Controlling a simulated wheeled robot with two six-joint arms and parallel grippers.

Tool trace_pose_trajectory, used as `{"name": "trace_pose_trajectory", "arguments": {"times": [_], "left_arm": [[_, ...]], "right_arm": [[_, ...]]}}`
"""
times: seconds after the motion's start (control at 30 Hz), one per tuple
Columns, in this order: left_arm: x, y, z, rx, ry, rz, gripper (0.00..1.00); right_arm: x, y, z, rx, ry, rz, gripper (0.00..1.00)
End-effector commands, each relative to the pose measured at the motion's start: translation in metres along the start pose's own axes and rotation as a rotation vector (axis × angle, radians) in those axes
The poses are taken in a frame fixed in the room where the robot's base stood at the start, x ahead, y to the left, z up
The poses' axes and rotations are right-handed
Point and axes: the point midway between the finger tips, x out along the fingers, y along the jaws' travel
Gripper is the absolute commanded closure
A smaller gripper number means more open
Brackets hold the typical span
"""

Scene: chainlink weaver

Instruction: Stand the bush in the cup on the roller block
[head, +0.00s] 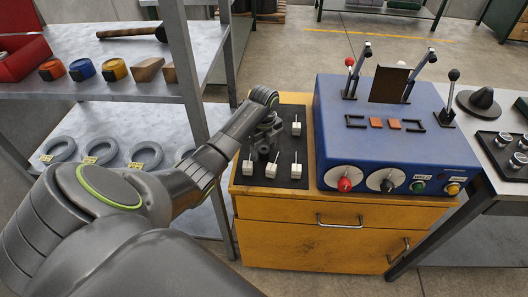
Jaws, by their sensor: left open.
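My left arm reaches in from the left, and its gripper (264,148) is open over the black mat (285,112) on the yellow cabinet. Several small white blocks with pins (271,170) stand on the mat around the gripper. I cannot make out anything between the fingers, and the arm hides part of the mat. No piece is clearly recognisable as the bush. A dark block with shiny round cup-like parts (502,142) sits on the bench at the right edge; I cannot tell whether it is the roller block. My right gripper is not in view.
The blue machine (400,150) with upright levers and front knobs stands right of the mat. Left shelves (120,60) hold tape measures, a hammer and tagged rings. A metal shelf post (186,75) stands close beside my arm.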

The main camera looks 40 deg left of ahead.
Motion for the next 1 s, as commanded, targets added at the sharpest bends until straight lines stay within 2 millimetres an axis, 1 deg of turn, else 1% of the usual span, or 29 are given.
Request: {"name": "trace_pose_trajectory", "arguments": {"times": [0.2,0.5,0.6,0.77,0.83,0.93,1.0], "left_arm": [[0.001,0.0,0.0,0.0,-0.001,0.0,0.4],[0.001,0.0,0.0,0.0,-0.001,-0.001,0.8],[0.001,0.0,0.0,0.0,-0.001,-0.001,0.89],[0.0,-0.001,0.0,0.0,-0.001,-0.001,0.89],[-0.004,-0.001,0.0,0.0,-0.002,-0.003,0.89],[-0.016,-0.002,0.001,0.0,-0.003,-0.005,0.89],[-0.029,-0.001,0.001,0.002,-0.004,-0.006,0.89]], "right_arm": [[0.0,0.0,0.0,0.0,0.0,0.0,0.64],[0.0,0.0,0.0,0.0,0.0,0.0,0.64],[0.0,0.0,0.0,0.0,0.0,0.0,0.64],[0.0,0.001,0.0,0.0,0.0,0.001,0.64],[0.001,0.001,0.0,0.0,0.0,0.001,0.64],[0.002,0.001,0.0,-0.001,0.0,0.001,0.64],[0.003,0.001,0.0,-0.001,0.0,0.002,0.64]]}}
